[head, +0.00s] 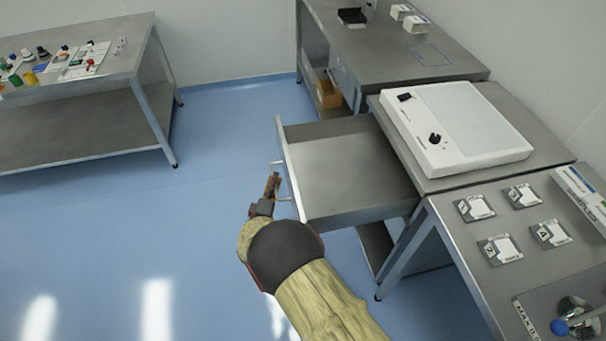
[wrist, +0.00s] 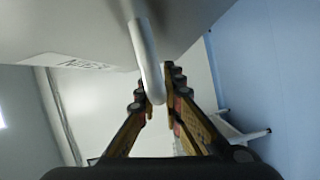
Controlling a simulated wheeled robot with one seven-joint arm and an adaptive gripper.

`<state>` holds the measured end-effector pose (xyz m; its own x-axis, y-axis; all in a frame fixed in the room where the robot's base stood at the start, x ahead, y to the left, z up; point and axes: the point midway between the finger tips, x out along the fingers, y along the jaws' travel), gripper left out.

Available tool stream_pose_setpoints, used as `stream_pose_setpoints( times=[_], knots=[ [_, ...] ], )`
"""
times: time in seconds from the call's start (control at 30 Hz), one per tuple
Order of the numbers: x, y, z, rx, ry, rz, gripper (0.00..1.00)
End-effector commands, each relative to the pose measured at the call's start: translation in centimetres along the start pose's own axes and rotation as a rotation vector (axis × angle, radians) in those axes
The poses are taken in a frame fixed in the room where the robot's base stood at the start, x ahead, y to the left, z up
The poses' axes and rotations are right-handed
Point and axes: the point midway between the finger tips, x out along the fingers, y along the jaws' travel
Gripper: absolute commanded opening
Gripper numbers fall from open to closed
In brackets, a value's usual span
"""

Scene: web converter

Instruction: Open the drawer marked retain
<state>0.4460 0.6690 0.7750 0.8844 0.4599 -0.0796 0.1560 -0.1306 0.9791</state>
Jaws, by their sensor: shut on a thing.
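The drawer (head: 350,165) under the bench is pulled well out and looks empty inside. In the wrist view its front (wrist: 100,30) carries a label (wrist: 75,66), seen at a steep slant, with letters that look like part of "RETAIN". A round metal bar handle (wrist: 148,60) runs down between my fingers. My gripper (head: 273,185) is at the drawer's front, and in the wrist view its fingers (wrist: 158,98) are closed around the handle. In the head view my wrist hides part of the handle.
A white device with a black knob (head: 455,130) stands on the bench above the drawer. A bench with several cards (head: 510,275) is at the right front. Another table (head: 100,105) stands at the far left. The blue floor (head: 130,225) left of the drawer is clear.

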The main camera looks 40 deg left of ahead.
Motion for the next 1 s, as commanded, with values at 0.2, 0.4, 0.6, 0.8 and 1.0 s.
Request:
stream_pose_setpoints(
  times=[0.2,0.4,0.6,0.8,1.0],
  knots=[
    [-2.2,-1.4,-5.2,-0.002,0.003,-0.004,0.00],
    [-3.3,-2.0,-7.8,-0.001,0.000,-0.003,0.00],
    [-3.7,-2.2,-8.8,-0.002,-0.001,-0.003,0.00],
    [-3.7,-2.3,-8.9,-0.002,-0.002,-0.003,0.00],
    [-3.7,-2.2,-8.9,-0.002,-0.002,-0.003,0.10]
  ],
)
